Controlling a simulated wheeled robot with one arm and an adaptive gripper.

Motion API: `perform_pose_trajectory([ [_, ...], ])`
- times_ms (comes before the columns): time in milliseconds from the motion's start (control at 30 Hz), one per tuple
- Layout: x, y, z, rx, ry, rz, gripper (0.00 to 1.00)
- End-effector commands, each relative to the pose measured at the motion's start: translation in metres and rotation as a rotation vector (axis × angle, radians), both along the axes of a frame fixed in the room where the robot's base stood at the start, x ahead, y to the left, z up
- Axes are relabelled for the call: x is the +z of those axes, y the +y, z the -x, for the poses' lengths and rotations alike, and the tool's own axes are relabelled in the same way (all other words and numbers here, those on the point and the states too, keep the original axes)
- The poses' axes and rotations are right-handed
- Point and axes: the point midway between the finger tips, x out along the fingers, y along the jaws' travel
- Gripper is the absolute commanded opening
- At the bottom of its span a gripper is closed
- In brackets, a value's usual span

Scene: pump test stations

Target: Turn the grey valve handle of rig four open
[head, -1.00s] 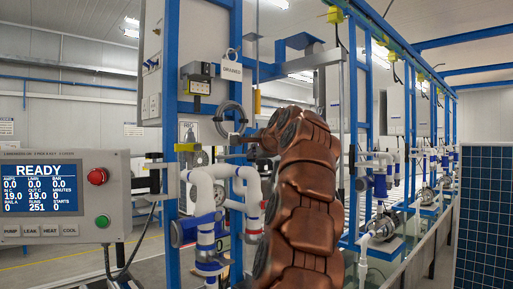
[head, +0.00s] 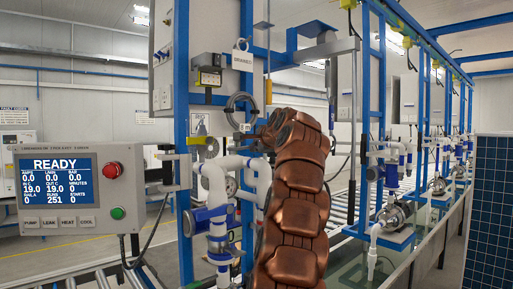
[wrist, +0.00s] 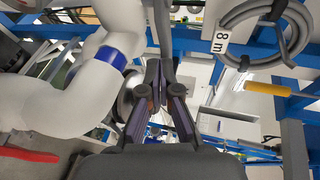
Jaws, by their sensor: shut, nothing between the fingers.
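My gripper (wrist: 160,82) is in the wrist view, its two dark fingers close together with nothing seen between them. A dark grey bar (wrist: 163,22) shows just past the fingertips; I cannot tell whether it is the grey valve handle or whether the fingers touch it. A thick white pipe (wrist: 100,70) with a blue band lies left of the fingers. In the head view, white pipework (head: 240,165) and a blue valve body (head: 208,220) stand left of my arm, which hides part of the rig. No grey valve handle can be made out for certain there, and no rig number is readable.
A control panel (head: 75,190) reading READY stands at the left. A coiled grey hose (wrist: 265,30) by an "8 m" tag and a yellow bar (wrist: 268,89) are right of the fingers. A red lever (wrist: 28,154) is at lower left. A dark blue gridded panel (head: 495,215) stands far right.

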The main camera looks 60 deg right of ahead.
Motion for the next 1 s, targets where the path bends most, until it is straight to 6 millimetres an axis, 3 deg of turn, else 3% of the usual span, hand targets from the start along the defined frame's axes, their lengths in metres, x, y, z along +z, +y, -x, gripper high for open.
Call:
perform_pose_trajectory([
  [1000,-0.001,-0.025,-0.016,0.000,0.001,-0.001,0.00],
])
